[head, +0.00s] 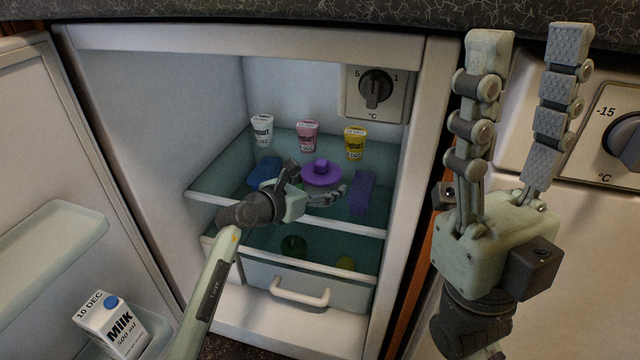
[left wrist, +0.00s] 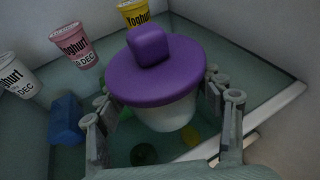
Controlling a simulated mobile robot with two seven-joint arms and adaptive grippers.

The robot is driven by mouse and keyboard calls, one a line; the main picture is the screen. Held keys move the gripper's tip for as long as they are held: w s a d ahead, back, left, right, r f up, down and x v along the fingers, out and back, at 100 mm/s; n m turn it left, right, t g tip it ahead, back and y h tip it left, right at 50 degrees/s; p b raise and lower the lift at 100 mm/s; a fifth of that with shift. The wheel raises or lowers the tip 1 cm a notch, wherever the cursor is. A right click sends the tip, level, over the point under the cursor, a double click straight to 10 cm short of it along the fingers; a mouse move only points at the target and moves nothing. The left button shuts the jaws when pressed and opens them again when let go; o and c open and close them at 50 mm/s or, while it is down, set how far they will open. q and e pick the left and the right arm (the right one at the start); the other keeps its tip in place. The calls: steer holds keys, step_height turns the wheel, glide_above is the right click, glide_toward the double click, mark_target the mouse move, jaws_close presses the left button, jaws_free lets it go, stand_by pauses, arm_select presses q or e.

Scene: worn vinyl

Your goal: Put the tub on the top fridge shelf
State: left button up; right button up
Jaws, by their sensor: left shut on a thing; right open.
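The tub (head: 321,173) has a purple lid with a square knob and a pale body. It is inside the open fridge, over the front part of the top shelf (head: 332,224). My left gripper (head: 316,190) is shut on its body; the left wrist view shows fingers on both sides of the tub (left wrist: 168,114) under the lid. The tub looks upright. Its base is hidden in the head view, so I cannot tell whether it touches the shelf. My right gripper (head: 530,48) is open and empty, raised outside the fridge at the right.
White (head: 262,131), pink (head: 307,136) and yellow (head: 355,144) yoghurt cups stand at the shelf's back. A blue item (head: 265,171) is left of the tub, a purple one (head: 362,192) right. A drawer (head: 310,285) is below. The door (head: 60,200) holds a milk carton (head: 110,325).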

arm_select(q)
steer(key=o, duration=1.8)
steer(key=shift+f, duration=0.1)
